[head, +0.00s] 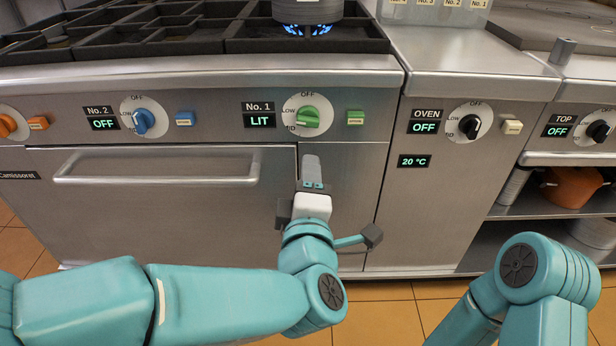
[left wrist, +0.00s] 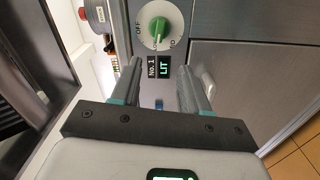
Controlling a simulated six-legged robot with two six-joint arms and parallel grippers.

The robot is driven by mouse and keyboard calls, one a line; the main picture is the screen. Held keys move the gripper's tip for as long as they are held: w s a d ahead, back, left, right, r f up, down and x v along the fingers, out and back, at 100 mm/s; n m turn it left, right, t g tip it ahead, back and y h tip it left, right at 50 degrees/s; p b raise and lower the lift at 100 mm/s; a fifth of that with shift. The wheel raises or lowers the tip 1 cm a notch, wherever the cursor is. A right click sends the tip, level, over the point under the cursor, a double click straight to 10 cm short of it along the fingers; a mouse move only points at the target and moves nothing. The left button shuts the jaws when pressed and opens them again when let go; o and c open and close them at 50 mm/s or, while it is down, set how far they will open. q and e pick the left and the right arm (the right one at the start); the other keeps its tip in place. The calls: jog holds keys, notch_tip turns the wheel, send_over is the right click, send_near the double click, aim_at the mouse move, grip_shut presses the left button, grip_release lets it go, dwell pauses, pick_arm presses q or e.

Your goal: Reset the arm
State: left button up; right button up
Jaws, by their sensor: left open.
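My left gripper (head: 312,172) is in front of the stove's front panel, just below the green No. 1 knob (head: 308,117). In the left wrist view, its two fingers (left wrist: 158,82) stand apart with nothing between them. The green knob (left wrist: 156,28) lies beyond the fingertips there, apart from them. The No. 1 display (head: 261,121) reads LIT, and it also shows in the left wrist view (left wrist: 165,67). Of my right arm, only a teal part (head: 520,265) shows at the lower right; its gripper is out of view.
A blue flame burns under a pot (head: 307,10) on the stove top. The No. 2 display (head: 104,124) and OVEN display (head: 424,127) read OFF. An oven handle (head: 155,181) sticks out left of my gripper. An orange pot (head: 572,187) stands on a right shelf.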

dwell(0.3)
pick_arm(q)
jog(key=w+a+f+n+g+y, duration=0.1)
jog(key=w+a+f+g+y, duration=0.15)
jog(key=a+f, duration=0.55)
jog(key=w+a+f+g+y, duration=0.2)
jog(key=w+a+f, duration=0.1)
jog(key=a+f, duration=0.5)
jog(key=s+a+f+m+g+h, duration=0.1)
jog(key=s+a+f, duration=0.1)
jog(key=f, duration=0.5)
jog(key=s+a+f+m+g, duration=0.1)
jog(key=s+f+g, duration=0.1)
jog(key=f, duration=0.4)
jog(key=s+f+m+g+h, duration=0.45)
jog(key=s+f, duration=0.65)
jog(key=f, duration=0.3)
jog(key=s+d+m+g+h+p, duration=0.1)
jog(key=s+d+m+g+h, duration=0.1)
jog(key=s+d+m+g, duration=0.3)
jog(key=s+d+m+h+p, duration=0.1)
jog(key=s+m, duration=0.2)
jog(key=s, duration=0.4)
notch_tip(320, 180, up, 29)
jog(key=d+p, duration=0.1)
jog(key=p, duration=2.9)
jog(key=shift+s+r+g, duration=0.15)
jog(key=shift+s+g, duration=0.15)
